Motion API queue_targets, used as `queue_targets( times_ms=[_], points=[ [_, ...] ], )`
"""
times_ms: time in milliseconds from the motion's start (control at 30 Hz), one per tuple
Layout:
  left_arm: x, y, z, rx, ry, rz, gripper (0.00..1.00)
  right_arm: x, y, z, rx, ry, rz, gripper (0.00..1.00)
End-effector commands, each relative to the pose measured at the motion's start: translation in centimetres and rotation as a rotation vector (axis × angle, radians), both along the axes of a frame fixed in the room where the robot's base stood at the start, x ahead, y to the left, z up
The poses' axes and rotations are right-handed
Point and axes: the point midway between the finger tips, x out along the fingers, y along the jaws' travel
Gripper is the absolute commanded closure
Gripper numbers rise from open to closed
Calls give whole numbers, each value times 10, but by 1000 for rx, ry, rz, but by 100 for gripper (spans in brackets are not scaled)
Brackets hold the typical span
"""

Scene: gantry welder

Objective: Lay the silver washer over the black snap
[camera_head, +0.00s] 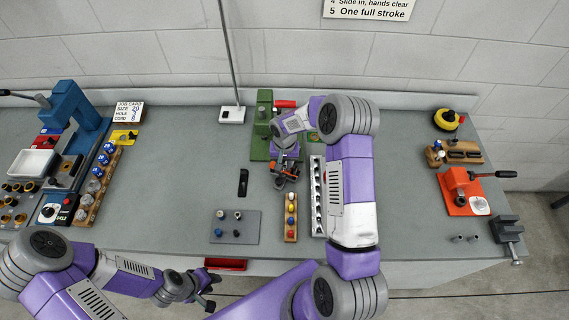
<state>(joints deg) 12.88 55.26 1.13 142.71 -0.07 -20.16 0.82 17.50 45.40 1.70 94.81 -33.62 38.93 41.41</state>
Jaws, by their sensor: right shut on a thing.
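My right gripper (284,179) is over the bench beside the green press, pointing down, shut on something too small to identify. I cannot make out the silver washer or the black snap; either may be among the small parts or hidden by the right arm. A grey plate (250,236) carries several small dark and light pieces. My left gripper (207,293) is at the bench's front edge, away from these parts, with its fingers apart and nothing seen between them.
The green press (258,149) stands behind the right gripper. A wooden tray (291,238) of coloured pieces and a white rack (317,165) are nearby. A blue press (78,111) stands left, an orange press (459,196) right. The bench (180,185) is clear left of centre.

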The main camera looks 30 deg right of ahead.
Motion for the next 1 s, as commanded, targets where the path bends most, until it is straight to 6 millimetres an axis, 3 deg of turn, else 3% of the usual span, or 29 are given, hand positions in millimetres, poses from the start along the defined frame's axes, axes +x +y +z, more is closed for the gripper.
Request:
queue_targets(
  times_ms=[433, 467, 633, 1000],
  points=[
    [0, 0, 2, 0, 0, 0, 66, 0, 0, 7, 0, 0, 0, 100],
    [0, 0, 2, 0, 0, 0, 66, 0, 0, 7, 0, 0, 0, 77],
    [0, 0, 2, 0, 0, 0, 66, 0, 0, 7, -1, -1, 0, 51],
    [0, 0, 1, 0, 0, 0, 66, 1, -1, 13, -2, -3, 0, 49]
  ],
)
